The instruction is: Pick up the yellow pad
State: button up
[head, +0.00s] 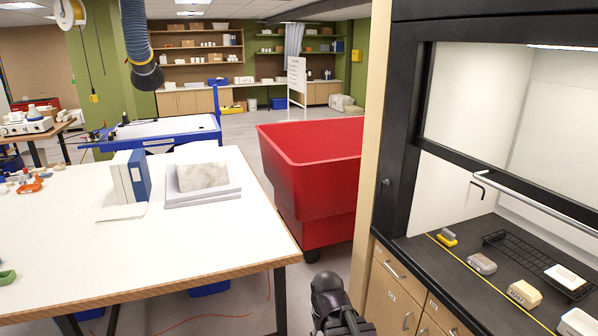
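A small yellow block with a grey top (447,238) lies at the far left end of the dark counter inside the fume hood. A pale yellow, rounded block (524,293) lies nearer on the same counter. Either could be the yellow pad; I cannot tell which from this view. Both lie apart from other things, with nothing holding them. A black part of my arm shows at the bottom middle, in front of the wooden cabinet and well short of both blocks. No gripper fingertips show.
A grey block (482,263) sits between the two yellowish ones. A black wire rack (520,258) with a white block (565,277) stands behind. The hood's raised sash has a metal handle bar (530,205). A red bin (315,165) and white table (150,245) stand left.

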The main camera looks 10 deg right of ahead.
aim_at(447, 237)
jog(key=z, duration=0.35)
jog(key=i, duration=0.75)
jog(key=z, duration=0.7)
jog(key=i, duration=0.8)
jog(key=z, duration=0.4)
